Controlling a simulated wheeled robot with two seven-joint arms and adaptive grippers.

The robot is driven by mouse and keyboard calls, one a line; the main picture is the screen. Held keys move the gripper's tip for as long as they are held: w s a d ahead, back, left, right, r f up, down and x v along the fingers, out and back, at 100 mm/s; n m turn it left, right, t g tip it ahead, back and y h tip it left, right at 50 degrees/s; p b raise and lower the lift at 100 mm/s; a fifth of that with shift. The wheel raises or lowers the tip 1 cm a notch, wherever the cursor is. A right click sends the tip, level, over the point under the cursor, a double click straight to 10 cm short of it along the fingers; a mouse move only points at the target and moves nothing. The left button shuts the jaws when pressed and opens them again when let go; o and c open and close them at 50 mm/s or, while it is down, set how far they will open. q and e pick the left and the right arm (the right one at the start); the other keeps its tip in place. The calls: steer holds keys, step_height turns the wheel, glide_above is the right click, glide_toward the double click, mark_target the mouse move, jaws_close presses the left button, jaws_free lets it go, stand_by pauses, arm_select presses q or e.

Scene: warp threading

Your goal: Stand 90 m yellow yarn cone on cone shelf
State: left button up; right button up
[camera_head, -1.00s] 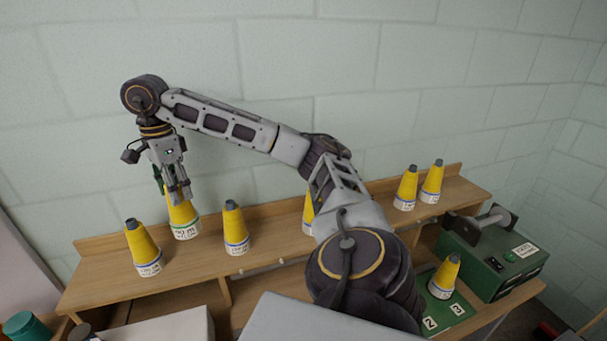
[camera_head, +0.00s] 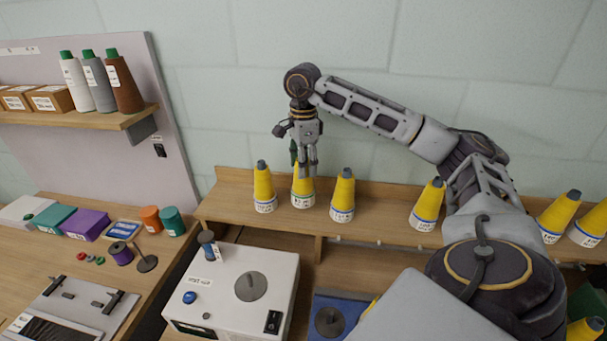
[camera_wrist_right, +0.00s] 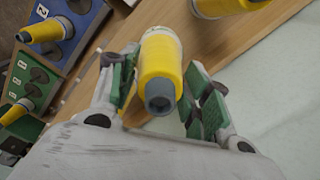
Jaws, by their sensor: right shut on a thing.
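My right gripper (camera_head: 305,168) points down and is shut on a yellow yarn cone (camera_head: 301,192), whose white label has a green band. The cone is upright at the back ledge, between two other yellow cones; I cannot tell whether its base touches the wood. In the right wrist view the cone (camera_wrist_right: 160,70), with its grey tip toward the camera, is between the green finger pads. A wall shelf (camera_head: 130,119) at the upper left holds a white, a grey and a brown cone at its right end. My left gripper is not in view.
Yellow cones stand close on the left (camera_head: 263,187) and right (camera_head: 343,194) of the held one, and more stand farther right on the ledge (camera_head: 390,211). Cardboard boxes (camera_head: 50,98) fill the wall shelf's left part. A white machine (camera_head: 235,285) stands in front of the ledge.

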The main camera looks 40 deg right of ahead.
step_height(320, 180, down, 4)
steer(key=shift+r, duration=0.1)
stand_by(0.6)
steer(key=o, duration=0.9)
steer(key=shift+c, duration=0.2)
step_height(320, 180, up, 12)
steer(key=p, duration=0.1)
steer(key=shift+p, duration=0.35)
